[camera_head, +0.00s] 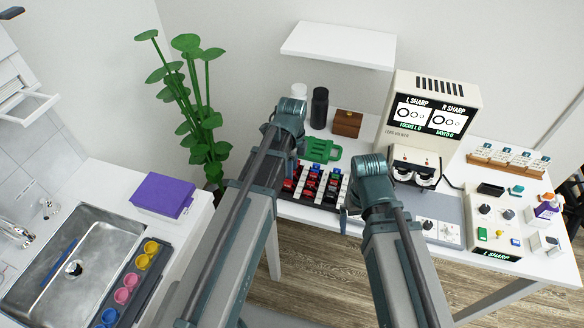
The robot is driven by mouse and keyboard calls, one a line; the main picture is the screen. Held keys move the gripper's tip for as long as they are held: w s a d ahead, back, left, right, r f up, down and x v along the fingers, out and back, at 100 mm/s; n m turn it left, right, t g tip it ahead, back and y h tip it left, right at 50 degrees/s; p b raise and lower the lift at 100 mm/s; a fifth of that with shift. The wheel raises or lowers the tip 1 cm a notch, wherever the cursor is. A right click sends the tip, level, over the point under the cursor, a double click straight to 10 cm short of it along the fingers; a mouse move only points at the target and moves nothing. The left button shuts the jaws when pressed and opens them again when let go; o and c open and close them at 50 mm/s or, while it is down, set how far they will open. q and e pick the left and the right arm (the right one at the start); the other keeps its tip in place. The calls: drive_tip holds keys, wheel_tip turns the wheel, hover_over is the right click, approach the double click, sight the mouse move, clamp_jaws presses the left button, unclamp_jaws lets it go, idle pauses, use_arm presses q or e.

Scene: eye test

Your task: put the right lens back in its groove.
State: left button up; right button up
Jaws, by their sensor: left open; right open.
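A rack (327,206) with black and white grooves stands on the white table and holds several small red, blue and black pieces. The lenses are too small to tell apart, so I cannot tell which one is the right lens. A black and white viewer (414,168) with two round eyepieces sits below the screen (427,117), which reads L SHARP and R SHARP. My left gripper (299,146) is at the rack's left, mostly hidden by its own wrist. My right gripper (345,214) is at the rack's right front edge, its fingertips partly hidden. I see no lens in either gripper.
A green tray (320,152), a black bottle (319,108) and a brown box (347,123) stand behind the rack. A control box (494,218) and a card rack (506,160) stand at the right. A sink counter with a purple box (162,194) is at the left.

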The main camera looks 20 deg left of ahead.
use_arm(q)
wheel_tip(320, 180, up, 14)
drive_tip(key=p, duration=1.3)
drive_tip(key=shift+p, duration=0.4)
drive_tip(key=shift+f, duration=0.1)
drive_tip(key=s+d+f+n+y+b, duration=0.1)
drive_tip(key=s+d+f+n+b, duration=0.1)
drive_tip(key=s+d+n, duration=0.8)
drive_tip(key=s+n, duration=0.4)
drive_tip(key=shift+s+d+n, duration=0.15)
drive_tip(key=shift+d+n, duration=0.1)
drive_tip(key=shift+n, duration=0.05)
drive_tip(key=shift+d, duration=0.1)
